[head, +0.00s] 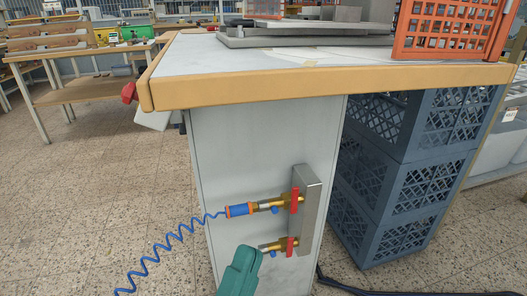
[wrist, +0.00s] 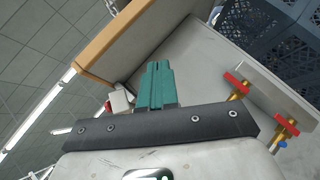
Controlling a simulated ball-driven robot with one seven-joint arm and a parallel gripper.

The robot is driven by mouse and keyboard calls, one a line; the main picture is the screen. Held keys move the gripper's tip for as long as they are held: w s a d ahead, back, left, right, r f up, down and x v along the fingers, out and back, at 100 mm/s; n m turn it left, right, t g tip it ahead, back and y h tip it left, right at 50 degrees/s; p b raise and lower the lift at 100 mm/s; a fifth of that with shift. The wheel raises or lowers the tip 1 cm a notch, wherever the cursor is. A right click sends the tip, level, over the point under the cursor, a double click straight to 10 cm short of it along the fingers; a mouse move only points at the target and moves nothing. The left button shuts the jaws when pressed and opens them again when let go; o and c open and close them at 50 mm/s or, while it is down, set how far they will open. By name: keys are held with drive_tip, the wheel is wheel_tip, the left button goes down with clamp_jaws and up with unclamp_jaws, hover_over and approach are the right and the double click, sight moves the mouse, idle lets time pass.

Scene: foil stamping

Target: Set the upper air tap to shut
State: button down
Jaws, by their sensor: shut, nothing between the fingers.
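Two brass air taps with red levers sit on a grey metal block (head: 307,205) on the bench's side panel. The upper air tap (head: 294,201) has a blue and orange hose coupling on its left. Its lever looks upright, across the body. The lower tap (head: 290,246) is below it, its lever also roughly upright. My teal gripper (head: 246,254) is in front of the panel, just left of the lower tap in the picture. In the wrist view its fingers (wrist: 158,68) are together and empty, and both red levers show at the right, clear of the fingers.
A blue coiled hose (head: 165,245) hangs to the left from the coupling. The bench top (head: 190,65) overhangs the panel. Blue-grey crates (head: 405,180) are stacked under it at the right. A black cable (head: 340,287) runs on the floor. The floor at the left is open.

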drive_tip(key=w+f+m+g+y, duration=0.25)
drive_tip(key=f+m+y, duration=0.25)
drive_tip(key=m+y, duration=0.9)
drive_tip(key=w+f+m+g+y, duration=0.3)
drive_tip(key=m+y, duration=0.6)
drive_tip(key=m, duration=0.9)
drive_tip(key=d+f+n+g+h, duration=0.2)
drive_tip(key=d+f+n, duration=0.15)
drive_tip(key=f, duration=0.35)
drive_tip(key=d+f+n+g+h, duration=0.2)
drive_tip(key=d+f+g, duration=0.15)
drive_tip(key=f, duration=0.35)
drive_tip(key=s+d+f+n+g+h, duration=0.3)
drive_tip(key=s+d+f+g+h, duration=0.15)
drive_tip(key=s+d+f, duration=0.55)
drive_tip(key=s+d+f+n+g+h, duration=0.2)
drive_tip(key=s+d+f+g+h, duration=0.35)
drive_tip(key=s+d, duration=0.7)
wheel_tip(320, 180, up, 34)
drive_tip(key=p, duration=3.4)
drive_tip(key=shift+w+r+y+p, duration=0.15)
drive_tip(key=shift+w+y+p, duration=0.15)
drive_tip(key=shift+y+p, duration=0.1)
